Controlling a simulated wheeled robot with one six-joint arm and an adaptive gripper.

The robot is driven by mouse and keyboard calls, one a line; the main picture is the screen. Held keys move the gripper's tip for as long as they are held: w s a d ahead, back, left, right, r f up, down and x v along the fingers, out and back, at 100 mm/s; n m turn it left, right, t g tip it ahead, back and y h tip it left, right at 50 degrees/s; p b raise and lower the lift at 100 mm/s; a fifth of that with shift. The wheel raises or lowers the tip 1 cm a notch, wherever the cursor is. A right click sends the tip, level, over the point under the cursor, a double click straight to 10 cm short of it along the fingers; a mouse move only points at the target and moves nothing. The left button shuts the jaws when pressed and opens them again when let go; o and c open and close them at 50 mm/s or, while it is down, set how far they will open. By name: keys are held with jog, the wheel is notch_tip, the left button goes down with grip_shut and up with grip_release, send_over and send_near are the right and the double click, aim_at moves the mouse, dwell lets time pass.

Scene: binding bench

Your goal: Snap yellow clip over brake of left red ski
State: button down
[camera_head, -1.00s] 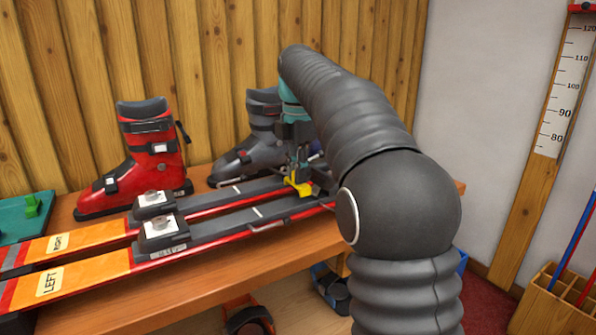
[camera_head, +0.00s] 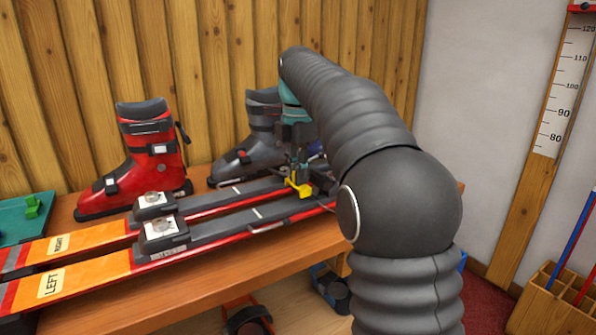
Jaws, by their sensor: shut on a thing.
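My gripper (camera_head: 298,172) points down over the skis and is shut on the yellow clip (camera_head: 299,188), which is low beside the skis' bindings. The left red ski (camera_head: 90,276), labelled LEFT, lies in front on the bench. Its brake (camera_head: 268,227) is a thin wire at its near edge, left of the clip. The right ski (camera_head: 95,237), labelled RIGHT, lies behind it. My arm hides the skis' far right parts. I cannot tell whether the clip touches a ski.
A red boot (camera_head: 150,160) and a grey boot (camera_head: 262,125) stand behind the skis on the wooden bench (camera_head: 215,278). A teal tray (camera_head: 20,225) with a green clip (camera_head: 32,205) sits at the left. A wooden box with poles (camera_head: 550,310) stands at the right.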

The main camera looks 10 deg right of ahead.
aim_at(298, 188)
jog(key=shift+f+b, duration=1.2)
jog(key=shift+f, duration=0.8)
dwell(0.4)
jog(key=c, duration=0.7)
grip_release()
jog(key=shift+o, duration=0.2)
jog(key=shift+r+p, duration=1.45)
jog(key=shift+p, duration=0.1)
jog(key=shift+r+p, duration=0.5)
jog(key=shift+r, duration=3.05)
